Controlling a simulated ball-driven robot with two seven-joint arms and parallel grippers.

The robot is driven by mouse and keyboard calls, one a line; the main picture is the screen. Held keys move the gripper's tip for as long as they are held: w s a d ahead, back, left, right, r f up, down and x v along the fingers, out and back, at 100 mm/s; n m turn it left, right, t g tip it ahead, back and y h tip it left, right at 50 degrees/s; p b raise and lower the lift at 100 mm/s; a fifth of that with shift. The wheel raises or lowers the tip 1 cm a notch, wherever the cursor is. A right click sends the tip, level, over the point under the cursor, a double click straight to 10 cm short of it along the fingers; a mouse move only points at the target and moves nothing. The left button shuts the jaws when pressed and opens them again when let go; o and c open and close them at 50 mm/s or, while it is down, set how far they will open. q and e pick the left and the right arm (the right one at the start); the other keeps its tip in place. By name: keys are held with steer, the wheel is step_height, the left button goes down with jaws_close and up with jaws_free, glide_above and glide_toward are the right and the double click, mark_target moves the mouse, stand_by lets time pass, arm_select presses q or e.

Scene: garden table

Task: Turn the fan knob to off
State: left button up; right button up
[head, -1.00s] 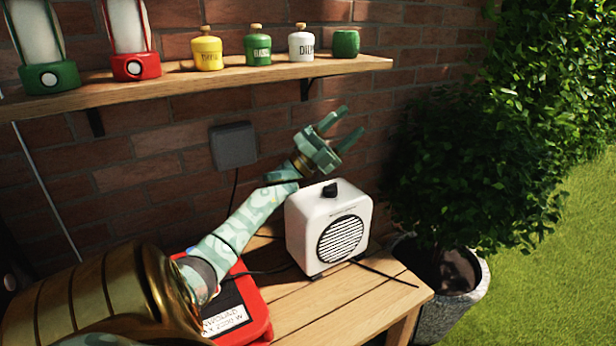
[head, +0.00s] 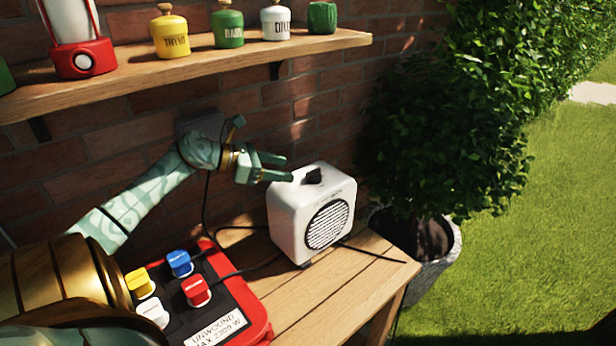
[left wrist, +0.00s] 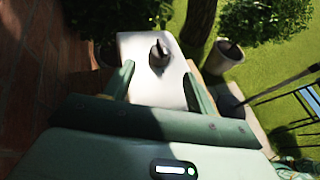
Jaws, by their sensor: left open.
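The white fan (head: 290,215) stands on the wooden table with its round dark grille facing front right. Its black knob (head: 314,176) sits on the top face. My left gripper (head: 282,167) is open and empty, just left of the knob in the head view, with its fingers pointing right toward it. In the left wrist view the fan's white top (left wrist: 150,92) lies ahead between the two open fingers (left wrist: 158,82), and the knob (left wrist: 159,53) stands beyond the fingertips, not touched. My right gripper is not in view.
A red power box (head: 258,312) with yellow, blue, red and white plugs sits left of the fan on the table (head: 335,285). A cable runs behind. A shelf (head: 200,62) with jars and a lantern is above. A potted bush (head: 440,150) stands right.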

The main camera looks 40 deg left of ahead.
mark_target(309, 173)
arm_select(q)
steer(key=b+x, duration=0.1)
steer(key=x, duration=0.7)
steer(key=shift+d, duration=0.1)
steer(key=shift+s+r, duration=0.1)
steer(key=c, duration=1)
